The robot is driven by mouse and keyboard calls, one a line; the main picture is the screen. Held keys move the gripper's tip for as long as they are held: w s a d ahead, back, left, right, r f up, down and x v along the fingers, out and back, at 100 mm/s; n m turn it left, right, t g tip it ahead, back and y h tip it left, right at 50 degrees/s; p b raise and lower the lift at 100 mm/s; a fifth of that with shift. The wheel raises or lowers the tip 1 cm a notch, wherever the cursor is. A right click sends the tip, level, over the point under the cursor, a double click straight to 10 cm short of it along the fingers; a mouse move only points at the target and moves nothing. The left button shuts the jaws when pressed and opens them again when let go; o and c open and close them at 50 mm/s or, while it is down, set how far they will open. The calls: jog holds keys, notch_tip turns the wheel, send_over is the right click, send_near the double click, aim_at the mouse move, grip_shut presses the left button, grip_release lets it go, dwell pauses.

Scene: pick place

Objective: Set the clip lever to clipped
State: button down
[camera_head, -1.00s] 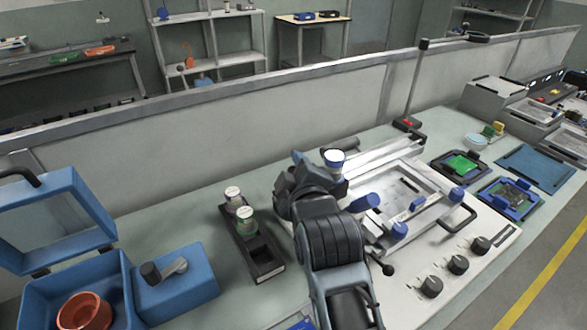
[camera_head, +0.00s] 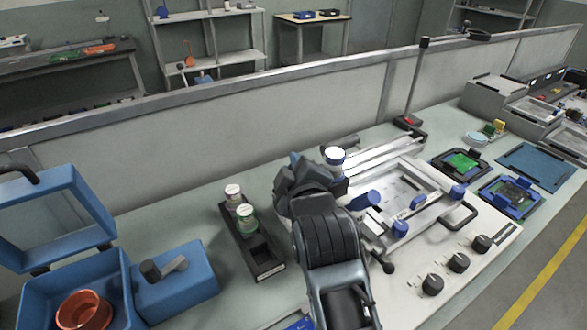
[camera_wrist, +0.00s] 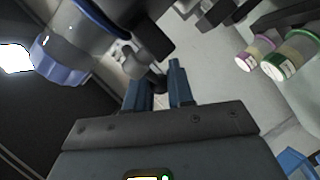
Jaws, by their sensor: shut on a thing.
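My gripper (camera_wrist: 157,88) shows in the wrist view, with its two blue-grey fingers closed around a dark knob-ended lever (camera_wrist: 157,76), which looks to be the clip lever. In the head view my arm hides the fingers and the held part. The lever belongs to the white printer-like machine (camera_head: 440,258), at its left side. I cannot read from these frames whether the lever stands at clipped.
A black rack (camera_head: 263,258) with two capped jars (camera_head: 245,217) stands left of my arm. Blue knobs (camera_head: 400,229) and a handle (camera_head: 458,218) rise from the machine's frame. A blue box with a grey crank (camera_head: 175,287) is farther left.

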jog(key=shift+w+f+h, duration=0.1)
jog(key=shift+f+h, duration=0.1)
jog(key=shift+h, duration=0.1)
jog(key=m+h+b, duration=0.2)
jog(key=b, duration=0.1)
jog(key=w+d+m+h+b, duration=0.1)
jog(key=m+h+b, duration=0.1)
jog(key=h+b, duration=0.1)
jog(key=m+h+b, duration=0.2)
jog(key=h+b, duration=0.1)
jog(key=shift+w+d+m+g, duration=0.3)
jog(key=shift+w+d, duration=0.1)
jog(key=shift+r, duration=0.15)
jog(key=c, duration=1)
grip_release()
jog(key=shift+c, duration=0.2)
jog(key=shift+h, duration=0.3)
